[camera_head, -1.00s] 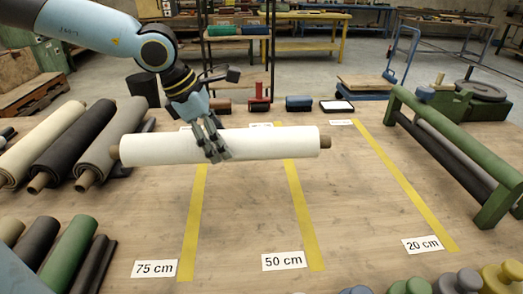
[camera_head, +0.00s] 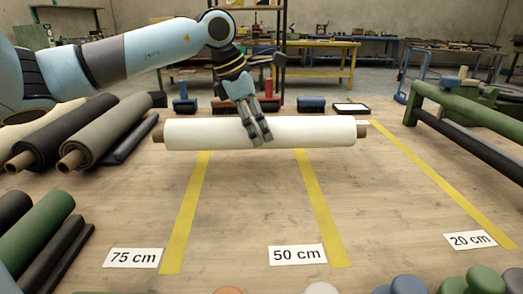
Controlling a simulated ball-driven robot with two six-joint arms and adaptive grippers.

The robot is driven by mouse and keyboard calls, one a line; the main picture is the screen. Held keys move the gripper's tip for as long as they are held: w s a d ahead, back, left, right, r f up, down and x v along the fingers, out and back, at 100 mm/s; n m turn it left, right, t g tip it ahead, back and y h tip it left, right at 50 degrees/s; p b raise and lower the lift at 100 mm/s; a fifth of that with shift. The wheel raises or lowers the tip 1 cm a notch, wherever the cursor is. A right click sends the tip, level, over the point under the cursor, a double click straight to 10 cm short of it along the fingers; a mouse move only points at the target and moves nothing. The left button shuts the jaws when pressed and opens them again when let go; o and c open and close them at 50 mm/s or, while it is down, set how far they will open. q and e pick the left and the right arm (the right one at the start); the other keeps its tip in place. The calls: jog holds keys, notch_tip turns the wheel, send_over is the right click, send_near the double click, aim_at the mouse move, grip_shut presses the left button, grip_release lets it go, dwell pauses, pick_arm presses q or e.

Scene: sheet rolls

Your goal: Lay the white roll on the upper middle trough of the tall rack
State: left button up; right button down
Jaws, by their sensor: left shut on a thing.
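The white roll (camera_head: 205,133) is wound on a brown core that sticks out at both ends. It is level and lies crosswise above the wooden table. My left gripper (camera_head: 257,136) comes from above and is shut on the white roll near its middle. My right gripper is not in view. I cannot make out a tall rack with an upper middle trough in this view.
Dark rolls (camera_head: 90,130) lie at the left, and green and black rolls (camera_head: 45,235) at the front left. A green stand (camera_head: 470,130) with a dark bar is at the right. Yellow strips cross the bare table (camera_head: 250,205). Small blocks (camera_head: 311,104) line the back.

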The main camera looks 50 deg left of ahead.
pick_arm(q)
jog(key=shift+w+f, duration=0.1)
jog(key=shift+w, duration=0.3)
jog(key=shift+f, duration=2)
jog(key=o, duration=1.7)
jog(key=shift+s+f, duration=0.1)
jog(key=shift+f, duration=0.05)
